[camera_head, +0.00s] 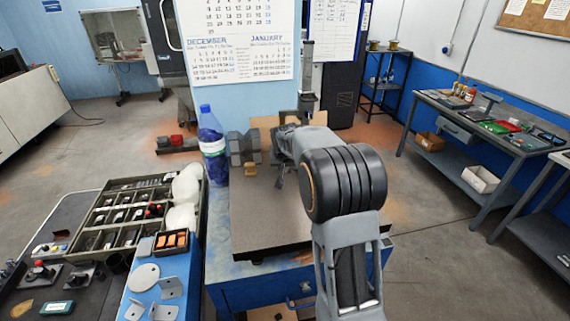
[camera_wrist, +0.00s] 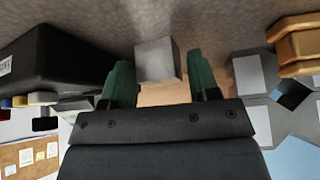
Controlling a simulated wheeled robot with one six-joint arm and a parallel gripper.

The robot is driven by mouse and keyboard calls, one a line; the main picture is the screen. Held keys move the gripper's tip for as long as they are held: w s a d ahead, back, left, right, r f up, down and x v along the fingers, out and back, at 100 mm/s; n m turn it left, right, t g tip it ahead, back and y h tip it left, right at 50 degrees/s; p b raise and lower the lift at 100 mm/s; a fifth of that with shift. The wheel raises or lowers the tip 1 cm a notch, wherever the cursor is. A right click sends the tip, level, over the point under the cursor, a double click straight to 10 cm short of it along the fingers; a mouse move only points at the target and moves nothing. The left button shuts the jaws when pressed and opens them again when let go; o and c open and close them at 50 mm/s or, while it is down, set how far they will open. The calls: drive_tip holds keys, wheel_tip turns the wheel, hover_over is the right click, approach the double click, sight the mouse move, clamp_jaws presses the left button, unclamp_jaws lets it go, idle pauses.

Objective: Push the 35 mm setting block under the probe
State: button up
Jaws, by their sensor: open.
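My gripper (camera_wrist: 158,70) is open, with two green fingertips in the wrist view. A plain grey block (camera_wrist: 157,58), which looks like the setting block, shows between the fingertips, with a gap on each side. I cannot tell whether a finger or the palm touches it. In the head view my gripper (camera_head: 281,178) is low over the dark plate, and my arm hides the block. A tall grey column (camera_head: 308,65) stands behind my arm. The probe tip cannot be made out. A black body (camera_wrist: 60,60) fills the upper left of the wrist view, beside the left fingertip.
Grey blocks (camera_head: 243,148) and a small brass-coloured piece (camera_head: 250,169) stand left of my gripper. A blue-capped bottle (camera_head: 213,145) stands at the plate's left edge. The plate's (camera_head: 262,225) front left is bare. A compartment tray (camera_head: 105,230) lies further left.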

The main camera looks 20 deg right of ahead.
drive_tip(key=c, duration=0.9)
drive_tip(key=o, duration=1.1)
drive_tip(key=shift+r, duration=0.1)
drive_tip(key=b+v, duration=0.2)
drive_tip(key=v, duration=1.1)
drive_tip(key=shift+s+a+r, duration=0.1)
drive_tip(key=shift+s+r, duration=0.05)
drive_tip(key=shift+r, duration=0.15)
